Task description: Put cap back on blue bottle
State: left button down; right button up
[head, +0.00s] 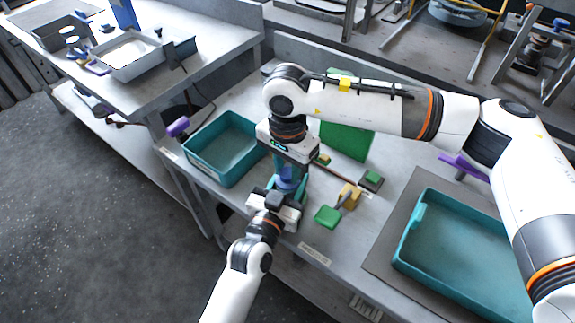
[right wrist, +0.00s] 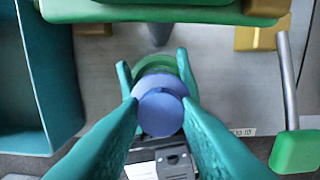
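My right gripper (head: 288,178) points down near the front edge of the bench. In the right wrist view its teal fingers (right wrist: 158,90) stand on both sides of a round blue cap (right wrist: 160,113) and appear to touch its edges. Below the cap are a lighter blue round part, likely the blue bottle (right wrist: 160,80), and a green curved piece. Blue also shows between the grippers in the head view. My left gripper (head: 287,190) comes in from the front, low beside the bottle. Its fingertips are mostly hidden, so its grip is unclear. Whether cap and bottle touch is also unclear.
An empty teal bin (head: 247,178) stands left of the grippers, and a larger teal tray (head: 408,235) lies right. Green and yellow blocks and a green-ended tool (head: 327,216) lie close on the right. A green panel (head: 347,141) stands behind.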

jog(key=shift+c, duration=1.1)
jog(key=m, duration=0.3)
jog(key=shift+m, duration=0.3)
jog(key=m, duration=0.4)
jog(key=shift+m, duration=0.3)
jog(key=m, duration=0.4)
jog(key=shift+m, duration=0.4)
jog(key=m, duration=0.5)
jog(key=o, duration=1.1)
jog(key=shift+o, duration=0.2)
